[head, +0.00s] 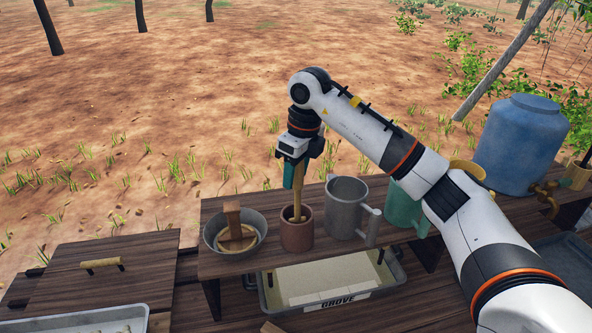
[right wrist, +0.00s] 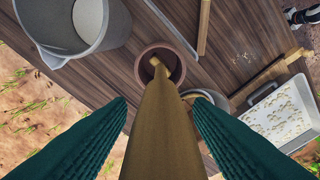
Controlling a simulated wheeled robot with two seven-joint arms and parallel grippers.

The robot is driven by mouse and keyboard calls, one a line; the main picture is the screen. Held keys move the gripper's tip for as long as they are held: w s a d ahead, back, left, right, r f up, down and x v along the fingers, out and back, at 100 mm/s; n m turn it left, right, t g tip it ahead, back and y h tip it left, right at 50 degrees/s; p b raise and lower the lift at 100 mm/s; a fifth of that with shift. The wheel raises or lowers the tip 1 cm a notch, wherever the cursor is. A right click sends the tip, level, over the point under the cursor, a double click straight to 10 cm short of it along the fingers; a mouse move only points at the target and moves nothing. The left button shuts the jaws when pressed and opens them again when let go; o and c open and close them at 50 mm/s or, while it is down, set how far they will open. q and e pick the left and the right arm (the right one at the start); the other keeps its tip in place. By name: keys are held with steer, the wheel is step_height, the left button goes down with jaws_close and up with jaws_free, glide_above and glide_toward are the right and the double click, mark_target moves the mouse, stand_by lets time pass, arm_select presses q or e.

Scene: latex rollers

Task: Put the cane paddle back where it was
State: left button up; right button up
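The cane paddle (head: 298,195) stands in a brown clay pot (head: 297,236) on the low wooden bench, its lower end inside the pot's mouth. My right gripper (head: 292,177) is above the pot, pointing down, around the paddle's upper part. In the right wrist view the paddle (right wrist: 163,135) runs between the two green fingers (right wrist: 160,105), with a gap on each side, so the fingers look open. Its lower end reaches into the pot (right wrist: 172,72). My left gripper is not in view.
A grey bowl with a wooden block (head: 232,212) stands left of the pot. A grey metal jug (head: 347,205) and a green jug (head: 402,208) stand to the right. A blue barrel (head: 520,140) is farther right. A tray labelled GROVE (head: 285,298) lies below in front.

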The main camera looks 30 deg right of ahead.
steer(key=shift+r, duration=0.25)
steer(key=r, duration=0.2)
steer(key=r+b, duration=0.1)
steer(key=r, duration=0.1)
steer(key=r+b, duration=0.1)
steer(key=r, duration=0.1)
steer(key=shift+s+d, duration=0.25)
steer(key=shift+s, duration=0.15)
steer(key=r, duration=0.4)
steer(key=shift+s+d+r+p, duration=0.15)
steer(key=shift+s+p, duration=0.1)
steer(key=shift+p, duration=0.1)
steer(key=shift+s+d+r, duration=0.1)
steer(key=shift+s+r, duration=0.05)
steer(key=shift+r, duration=0.55)
